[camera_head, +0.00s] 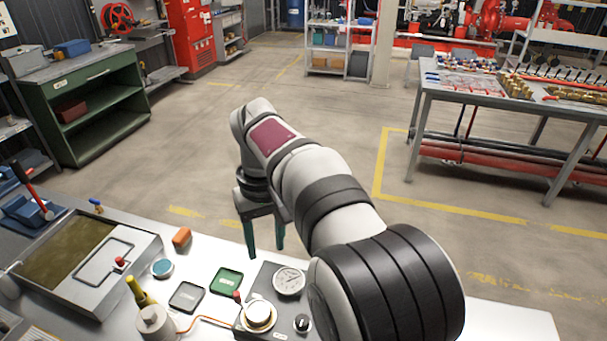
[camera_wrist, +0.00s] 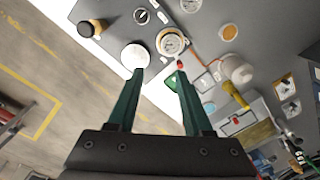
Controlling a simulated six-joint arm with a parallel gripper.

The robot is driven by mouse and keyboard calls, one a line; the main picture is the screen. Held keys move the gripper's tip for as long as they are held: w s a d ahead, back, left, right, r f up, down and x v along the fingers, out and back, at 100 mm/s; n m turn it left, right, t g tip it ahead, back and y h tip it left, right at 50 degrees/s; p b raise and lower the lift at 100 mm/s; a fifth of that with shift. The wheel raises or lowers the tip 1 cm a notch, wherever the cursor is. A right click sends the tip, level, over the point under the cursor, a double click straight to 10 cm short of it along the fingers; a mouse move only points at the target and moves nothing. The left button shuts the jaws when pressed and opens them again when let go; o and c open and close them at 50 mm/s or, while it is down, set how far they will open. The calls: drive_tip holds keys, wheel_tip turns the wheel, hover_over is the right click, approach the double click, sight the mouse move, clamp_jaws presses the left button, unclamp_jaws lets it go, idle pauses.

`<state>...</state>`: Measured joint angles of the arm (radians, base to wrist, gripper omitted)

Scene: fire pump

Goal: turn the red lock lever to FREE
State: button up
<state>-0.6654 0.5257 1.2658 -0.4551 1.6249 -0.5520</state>
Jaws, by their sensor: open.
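A small red-tipped lever (camera_head: 237,295) stands beside a round cream-topped fitting (camera_head: 258,315) on a dark grey panel (camera_head: 262,284). It looks like the red lock lever, and its red tip shows in the wrist view (camera_wrist: 180,65) beside the same fitting (camera_wrist: 172,42). Its markings are too small to read. My gripper (camera_head: 265,250) points down behind the panel in the head view, apart from the lever. Its two green fingers are spread and empty in the wrist view (camera_wrist: 160,73). My arm hides the panel's right part in the head view.
A round gauge (camera_head: 288,281) and a black knob (camera_head: 302,323) sit on the panel near the lever. A green tray (camera_head: 227,281), a dark tray (camera_head: 187,297) and a yellow-necked fitting (camera_head: 140,291) stand to the left. A metal tank (camera_head: 128,250) has another red knob (camera_head: 120,262).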

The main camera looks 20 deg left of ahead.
sight(236, 293)
drive_tip(key=a+f+n, duration=0.3)
drive_tip(key=a+f, duration=0.1)
drive_tip(key=a, duration=0.5)
wheel_tip(236, 293, down, 16)
drive_tip(key=shift+s+r, duration=0.15)
drive_tip(key=shift+r, duration=0.1)
drive_tip(key=shift+c, duration=0.3)
clamp_jaws()
idle(0.4)
